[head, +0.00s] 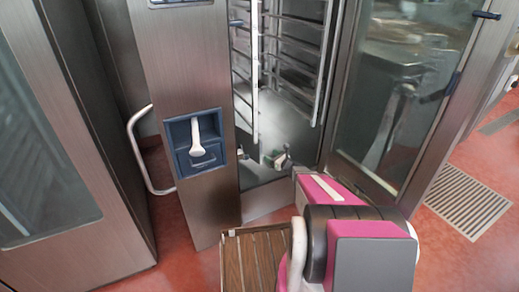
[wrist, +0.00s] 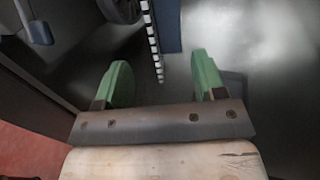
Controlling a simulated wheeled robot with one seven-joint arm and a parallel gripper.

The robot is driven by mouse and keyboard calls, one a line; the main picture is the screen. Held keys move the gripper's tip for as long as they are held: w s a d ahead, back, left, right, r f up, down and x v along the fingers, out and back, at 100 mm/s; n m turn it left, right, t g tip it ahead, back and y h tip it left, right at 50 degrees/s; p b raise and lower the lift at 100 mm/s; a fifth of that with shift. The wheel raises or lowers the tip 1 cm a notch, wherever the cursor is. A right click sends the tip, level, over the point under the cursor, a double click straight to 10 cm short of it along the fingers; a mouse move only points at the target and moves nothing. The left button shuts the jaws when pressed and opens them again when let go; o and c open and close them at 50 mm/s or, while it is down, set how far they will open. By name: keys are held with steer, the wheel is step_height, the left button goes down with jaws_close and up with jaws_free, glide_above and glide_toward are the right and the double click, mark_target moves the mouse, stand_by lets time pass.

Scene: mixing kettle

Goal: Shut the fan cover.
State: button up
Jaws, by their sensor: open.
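I cannot clearly pick out the fan cover in either view. In the wrist view a dark round part (wrist: 120,8), perhaps the fan, is cut off at the top edge. A pale toothed strip (wrist: 152,40) runs down beside a blue upright strip (wrist: 168,22). My gripper (wrist: 160,82) has two green fingers, spread apart with nothing held between them. In the head view my gripper (head: 276,157) reaches into the opening of the steel cabinet, low down by the inner racks (head: 290,60). My arm hides part of the lower opening.
A steel panel with a blue recessed latch (head: 196,140) stands left of the opening. A glass door (head: 395,100) stands to its right. A curved handle (head: 140,150) sticks out at left. A slatted wooden surface (head: 250,262) is low in front. Red floor (head: 450,240) is free at right.

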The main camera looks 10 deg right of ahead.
mark_target(259, 148)
steer(key=shift+m+t, duration=0.3)
steer(key=shift+m, duration=0.1)
steer(key=x, duration=1)
steer(key=shift+w+d+f, duration=0.2)
steer(key=shift+w+f, duration=0.1)
steer(key=shift+w, duration=0.3)
steer(key=c, duration=1.1)
steer(key=shift+o, duration=0.2)
steer(key=shift+s+a, duration=0.65)
steer(key=shift+a, duration=0.3)
steer(key=shift+s+a, duration=0.7)
steer(key=shift+a, duration=0.2)
steer(key=o, duration=1.1)
steer(key=shift+c, duration=0.2)
steer(key=v, duration=1)
steer(key=shift+s+d+r, duration=0.15)
steer(key=shift+s, duration=0.2)
